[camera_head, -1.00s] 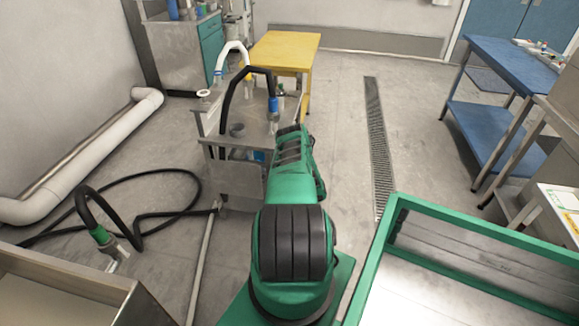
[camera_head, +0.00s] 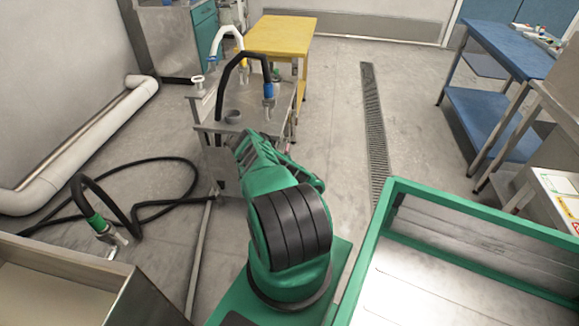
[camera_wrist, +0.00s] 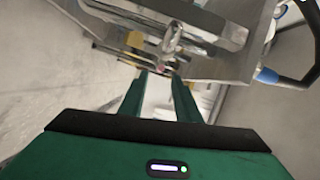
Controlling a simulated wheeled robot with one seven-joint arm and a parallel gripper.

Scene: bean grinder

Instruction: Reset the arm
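My green arm with black bands reaches forward in the head view, towards a steel stand (camera_head: 212,142). My gripper is hidden behind the arm there. In the wrist view my gripper (camera_wrist: 160,74) has two green fingers set apart, with nothing held between them. Past the fingertips is steelwork (camera_wrist: 205,62), seen tilted and partly blurred; I cannot tell how near it is.
A black hose (camera_head: 243,62) with a blue collar arches over the stand. Another black hose (camera_head: 150,162) loops on the floor at left. A green-framed steel tray (camera_head: 385,222) is at lower right. A yellow table (camera_head: 280,35) stands behind; a blue table (camera_head: 495,50) at right. Open floor surrounds the drain.

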